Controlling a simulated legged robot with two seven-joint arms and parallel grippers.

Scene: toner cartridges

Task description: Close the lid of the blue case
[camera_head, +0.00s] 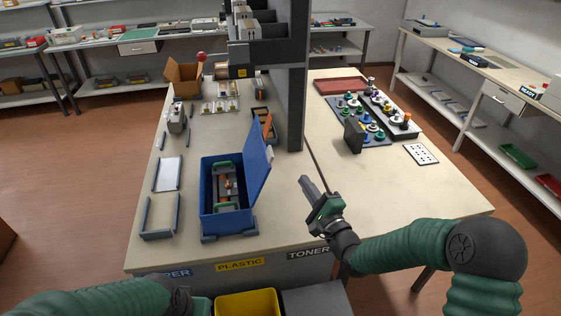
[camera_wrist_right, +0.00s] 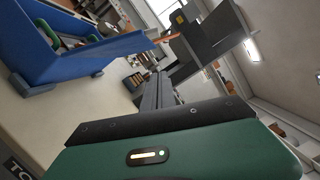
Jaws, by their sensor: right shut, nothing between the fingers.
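The blue case (camera_head: 205,199) stands on the table with its lid (camera_head: 257,165) raised on its right side. Inside the case lies a dark cartridge (camera_head: 229,190) with green end parts. My right gripper (camera_head: 306,181) is shut and empty, to the right of the raised lid and apart from it. In the right wrist view the blue case (camera_wrist_right: 62,70) shows at the upper left, beyond the shut fingers (camera_wrist_right: 158,88). My left arm shows at the bottom left of the head view; its gripper is not clearly visible.
A dark column (camera_head: 297,85) rises from the table behind the lid. A white tray (camera_head: 168,174) and grey brackets lie left of the case. Racks of coloured knobs (camera_head: 363,130) stand at the back right. The tabletop right of my gripper is clear. A yellow bin (camera_head: 246,303) sits below the front edge.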

